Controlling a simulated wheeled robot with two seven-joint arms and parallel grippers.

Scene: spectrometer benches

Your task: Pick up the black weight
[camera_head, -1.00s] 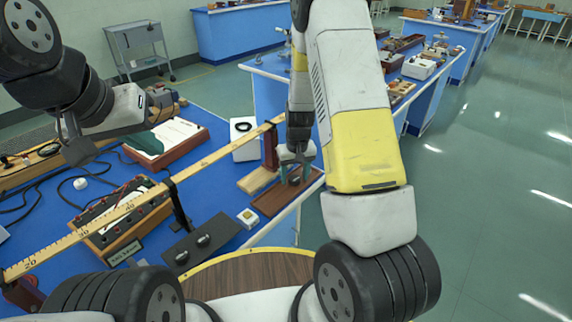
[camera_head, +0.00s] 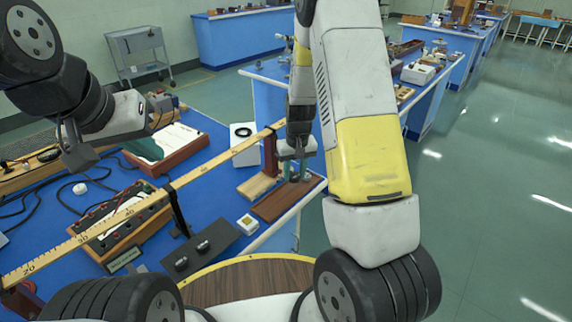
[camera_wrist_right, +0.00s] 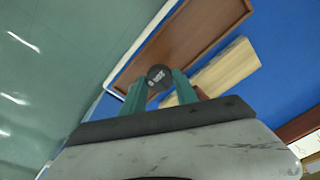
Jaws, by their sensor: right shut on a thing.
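The black weight (camera_wrist_right: 160,78) is a small dark cylinder with pale markings on its top. In the right wrist view it sits between the tips of my right gripper (camera_wrist_right: 158,88), whose two green fingers are shut on it. In the head view my right gripper (camera_head: 296,168) points down at the brown wooden tray (camera_head: 278,205) near the table's right edge, and the weight is mostly hidden by the fingers. I cannot tell whether the weight touches the tray. My left gripper (camera_head: 78,150) hangs above the left part of the table, away from the weight, and its jaw opening is unclear.
A long yellow ruler (camera_head: 110,218) on stands crosses the blue table. A light wooden block (camera_head: 258,186) lies beside the tray. A black plate with two knobs (camera_head: 205,250) and a small white box (camera_head: 247,222) are in front. Open floor lies to the right.

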